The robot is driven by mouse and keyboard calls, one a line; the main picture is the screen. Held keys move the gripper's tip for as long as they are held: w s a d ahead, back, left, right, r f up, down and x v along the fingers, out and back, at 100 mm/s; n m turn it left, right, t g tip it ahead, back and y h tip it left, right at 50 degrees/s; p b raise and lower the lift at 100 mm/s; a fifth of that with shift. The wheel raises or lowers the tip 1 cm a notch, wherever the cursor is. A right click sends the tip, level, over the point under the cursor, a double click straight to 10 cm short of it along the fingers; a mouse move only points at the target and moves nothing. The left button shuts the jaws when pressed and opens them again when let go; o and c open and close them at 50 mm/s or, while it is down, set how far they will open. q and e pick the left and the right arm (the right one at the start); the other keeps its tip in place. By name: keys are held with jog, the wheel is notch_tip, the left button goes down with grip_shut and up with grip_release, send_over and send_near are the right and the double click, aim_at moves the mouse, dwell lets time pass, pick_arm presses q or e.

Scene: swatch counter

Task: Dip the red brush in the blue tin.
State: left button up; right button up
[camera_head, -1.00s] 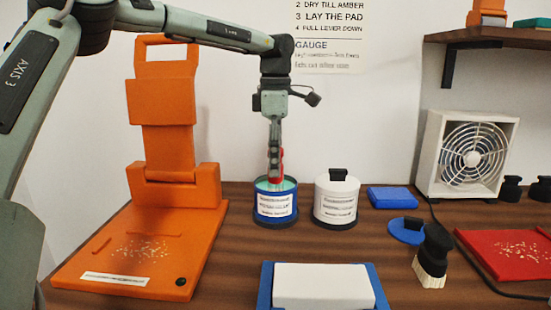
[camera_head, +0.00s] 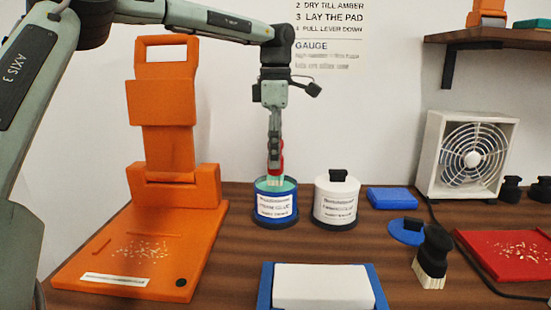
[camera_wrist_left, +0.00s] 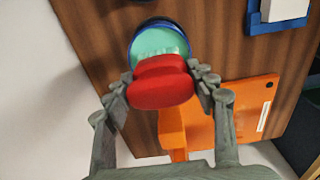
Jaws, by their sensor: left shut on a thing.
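The blue tin (camera_head: 275,212) stands open on the counter, with a white label and teal contents. My left gripper (camera_head: 275,160) points straight down over it, shut on the red brush (camera_head: 281,158). The brush is upright and its pale bristles show at the tin's mouth. I cannot tell whether the tips touch the contents. In the left wrist view the red brush (camera_wrist_left: 160,84) sits between both fingers, with the bristles over the teal inside of the blue tin (camera_wrist_left: 133,42). My right gripper is not in view.
A white tin (camera_head: 336,205) with a black knob stands close right of the blue tin. An orange press (camera_head: 170,190) stands left. A white block (camera_head: 325,285) on a blue tray lies in front. A blue lid (camera_head: 405,232) and a black-handled brush (camera_head: 435,250) are right.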

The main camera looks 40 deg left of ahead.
pick_arm(q)
jog(key=shift+r, duration=2.4)
